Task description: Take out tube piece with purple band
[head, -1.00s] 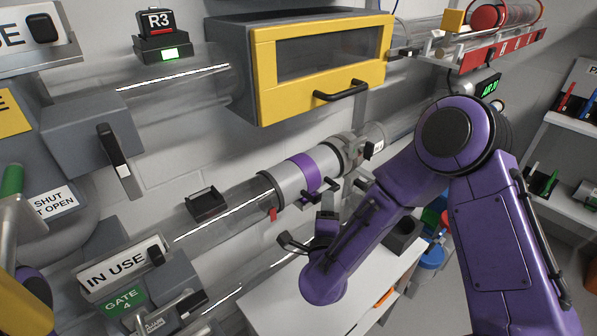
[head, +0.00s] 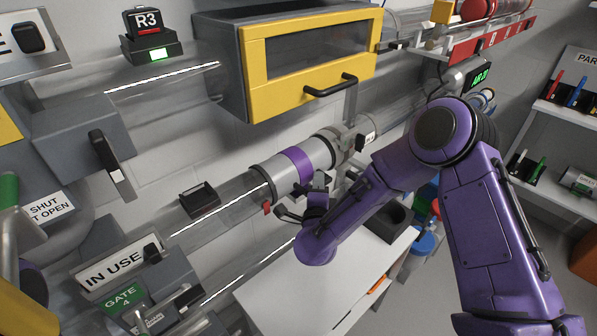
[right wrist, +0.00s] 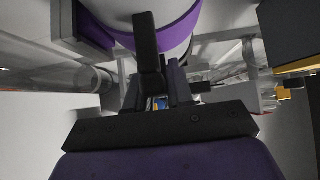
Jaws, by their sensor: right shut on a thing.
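The tube piece with the purple band (head: 297,163) is a grey-white cylinder in the clear tube line on the wall, below the yellow-framed box. It lies in line between the clear tube at its left and the grey clamp fittings at its right. My right gripper (head: 319,186) is right at its lower front side, dark jaws closed, on what looks like its handle; the exact grip is hidden. In the right wrist view the purple band (right wrist: 185,28) curves just above the dark fingers (right wrist: 150,60). My left gripper is out of view.
A yellow-framed box (head: 310,55) with a black handle juts out above. A clear tube (head: 225,212) continues left toward the "IN USE" sign (head: 122,264). A white table (head: 310,290) lies below, with a dark block (head: 388,224) on it. Shelves (head: 560,190) stand at right.

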